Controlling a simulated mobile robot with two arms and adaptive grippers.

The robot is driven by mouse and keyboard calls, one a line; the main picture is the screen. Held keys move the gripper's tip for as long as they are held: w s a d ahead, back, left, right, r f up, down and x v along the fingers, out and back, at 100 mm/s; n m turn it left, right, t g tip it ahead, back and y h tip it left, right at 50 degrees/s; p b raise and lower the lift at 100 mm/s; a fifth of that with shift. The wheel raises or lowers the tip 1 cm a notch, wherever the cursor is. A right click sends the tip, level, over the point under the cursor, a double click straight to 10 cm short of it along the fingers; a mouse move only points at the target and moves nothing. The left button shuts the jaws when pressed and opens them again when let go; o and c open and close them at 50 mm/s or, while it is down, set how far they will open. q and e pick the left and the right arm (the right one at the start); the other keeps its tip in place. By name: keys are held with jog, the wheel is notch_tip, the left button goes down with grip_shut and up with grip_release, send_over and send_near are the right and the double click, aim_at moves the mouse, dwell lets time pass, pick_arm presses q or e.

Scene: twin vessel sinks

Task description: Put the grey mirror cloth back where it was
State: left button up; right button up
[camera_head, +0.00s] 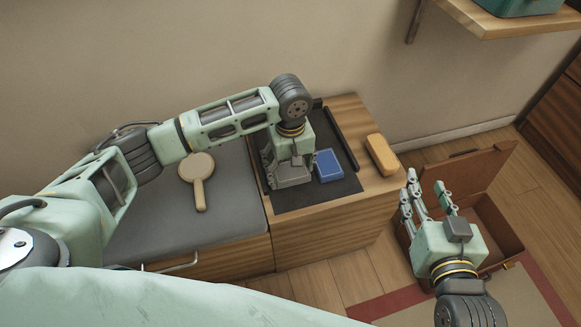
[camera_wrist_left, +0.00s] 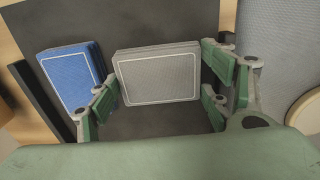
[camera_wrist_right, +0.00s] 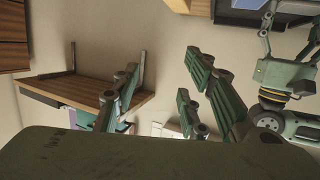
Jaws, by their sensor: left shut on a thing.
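The grey mirror cloth (camera_head: 292,178) is a flat folded pad with a pale border line. It is at the dark mat (camera_head: 318,196) on the wooden cabinet top, left of a blue folded cloth (camera_head: 328,165). In the left wrist view the grey cloth (camera_wrist_left: 157,76) sits between my fingers, beside the blue cloth (camera_wrist_left: 70,78). My left gripper (camera_wrist_left: 165,84) is shut on the grey cloth from its two sides. I cannot tell whether the cloth touches the mat. My right gripper (camera_head: 424,190) is open and empty, above the floor by an open brown case (camera_head: 485,215).
A tan block (camera_head: 381,154) lies at the cabinet's right end. A pale round-headed hand mirror or paddle (camera_head: 198,178) lies on the grey cushioned bench (camera_head: 225,225) at left. A wall shelf (camera_head: 520,22) holds a teal container at the upper right. A dark rail borders the mat.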

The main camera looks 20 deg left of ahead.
pick_arm(q)
jog(key=shift+f, duration=0.15)
jog(key=o, duration=0.7)
jog(key=shift+o, duration=0.2)
pick_arm(e)
jog(key=shift+s+d+f+g, duration=0.15)
jog(key=shift+f+g, duration=0.15)
jog(key=shift+f, duration=0.2)
